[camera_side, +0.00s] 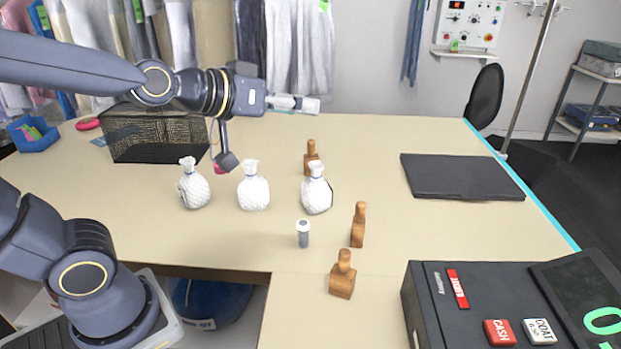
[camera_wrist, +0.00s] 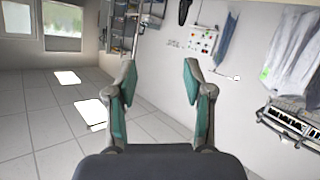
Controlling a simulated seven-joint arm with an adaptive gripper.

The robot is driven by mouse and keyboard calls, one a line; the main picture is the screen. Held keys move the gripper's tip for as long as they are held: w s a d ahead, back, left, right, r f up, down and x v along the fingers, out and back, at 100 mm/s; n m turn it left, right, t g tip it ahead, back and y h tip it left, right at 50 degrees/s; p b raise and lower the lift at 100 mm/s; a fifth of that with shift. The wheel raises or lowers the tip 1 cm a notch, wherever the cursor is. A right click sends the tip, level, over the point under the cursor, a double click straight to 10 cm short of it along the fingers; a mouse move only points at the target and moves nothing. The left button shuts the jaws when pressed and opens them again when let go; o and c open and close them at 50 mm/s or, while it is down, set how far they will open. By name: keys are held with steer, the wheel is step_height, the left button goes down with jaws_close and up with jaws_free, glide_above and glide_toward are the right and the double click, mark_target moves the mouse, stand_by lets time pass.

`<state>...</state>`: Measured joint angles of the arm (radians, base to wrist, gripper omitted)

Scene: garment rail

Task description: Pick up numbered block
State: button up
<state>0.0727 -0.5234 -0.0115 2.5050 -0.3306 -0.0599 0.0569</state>
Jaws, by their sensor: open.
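I cannot make out a number on any block in these views. Three brown wooden pieces with knobbed tops stand on the table: one at the back (camera_side: 312,160), one in the middle (camera_side: 358,228) and one near the front edge (camera_side: 342,277). My gripper (camera_side: 308,104) is raised above the back of the table and points sideways to the right, clear of all of them. In the wrist view my gripper (camera_wrist: 160,79) has its two fingers apart with nothing between them; only floor, wall and shelving show beyond.
Three white tied bags (camera_side: 253,189) stand in a row on the beige table (camera_side: 420,235). A small grey cylinder with a white top (camera_side: 303,236) stands in front. A black mesh basket (camera_side: 155,140), a dark flat pad (camera_side: 460,177) and a register (camera_side: 440,310) lie around.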

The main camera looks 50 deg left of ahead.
steer(key=w+f+n+t+y, duration=0.2)
steer(key=w+f, duration=0.1)
steer(key=w, duration=0.3)
steer(key=y, duration=0.3)
glide_above(358, 209)
steer(key=s+a, duration=0.4)
step_height(358, 209, down, 9)
steer(key=s+d+f+m+g+h, duration=0.15)
steer(key=d+f, duration=0.35)
steer(key=f, duration=0.5)
steer(key=shift+m, duration=0.25)
steer(key=x, duration=0.7)
steer(key=shift+r, duration=0.2)
steer(key=shift+c, duration=0.3)
jaws_close()
